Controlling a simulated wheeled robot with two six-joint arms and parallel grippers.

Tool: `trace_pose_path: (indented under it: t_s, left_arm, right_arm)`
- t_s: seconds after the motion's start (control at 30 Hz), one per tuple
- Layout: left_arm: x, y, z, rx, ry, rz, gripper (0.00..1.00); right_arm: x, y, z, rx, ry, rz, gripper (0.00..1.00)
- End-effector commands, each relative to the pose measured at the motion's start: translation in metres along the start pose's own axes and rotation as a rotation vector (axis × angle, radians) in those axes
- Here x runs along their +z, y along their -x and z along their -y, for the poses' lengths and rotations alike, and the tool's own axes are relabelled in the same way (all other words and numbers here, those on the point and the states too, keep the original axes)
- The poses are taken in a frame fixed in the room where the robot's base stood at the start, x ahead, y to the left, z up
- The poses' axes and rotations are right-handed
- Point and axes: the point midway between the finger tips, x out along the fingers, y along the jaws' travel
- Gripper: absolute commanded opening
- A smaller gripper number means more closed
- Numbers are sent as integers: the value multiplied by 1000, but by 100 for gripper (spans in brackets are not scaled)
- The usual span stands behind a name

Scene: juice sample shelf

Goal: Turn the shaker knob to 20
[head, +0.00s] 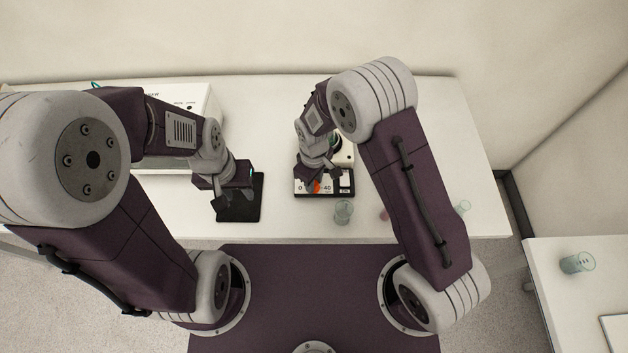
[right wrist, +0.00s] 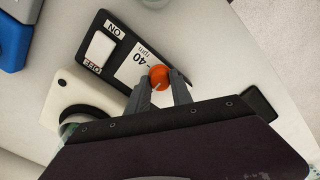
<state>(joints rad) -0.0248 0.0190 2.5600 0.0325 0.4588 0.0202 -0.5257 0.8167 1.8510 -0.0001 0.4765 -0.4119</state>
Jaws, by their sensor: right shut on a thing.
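The shaker (head: 345,158) stands on the white table, with a black-edged front panel (head: 345,183) marked "0" and "40". In the right wrist view the panel (right wrist: 130,52) shows "40 rpm" and a white rocker switch (right wrist: 100,48) between ON and OFF. The orange knob (right wrist: 160,76) sits between the fingertips of my right gripper (right wrist: 163,82), which is shut on it. A light pointer mark shows on the knob; its exact reading is too small to tell.
A white box (head: 205,100) stands behind my left arm. A clear glass (head: 343,212) stands just in front of the shaker, and another (head: 463,207) is at the right. A side table (head: 560,300) holds a glass cup (head: 577,262).

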Motion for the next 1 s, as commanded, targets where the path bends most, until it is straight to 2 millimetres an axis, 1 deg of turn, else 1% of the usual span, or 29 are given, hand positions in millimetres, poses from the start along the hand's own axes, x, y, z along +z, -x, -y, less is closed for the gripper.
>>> trace_pose_path:
  t_s: [0.03,0.6,0.63,0.67,0.7,1.0]
  left_arm:
    - [0,1,0,0,0,0,36]
    - [0,1,0,0,0,0,36]
    - [0,1,0,0,0,0,36]
    - [0,1,0,0,0,0,36]
    - [0,1,0,0,0,0,36]
    - [0,0,0,0,0,0,36]
  right_arm:
    - [-4,4,-2,6,-12,-13,0]
    - [-5,4,-2,6,-41,-15,0]
    - [-5,4,-2,6,-41,-15,29]
    - [-5,4,-2,6,-41,-15,38]
    - [-4,3,-2,6,-40,-14,48]
    - [-2,2,-1,3,-40,-6,48]
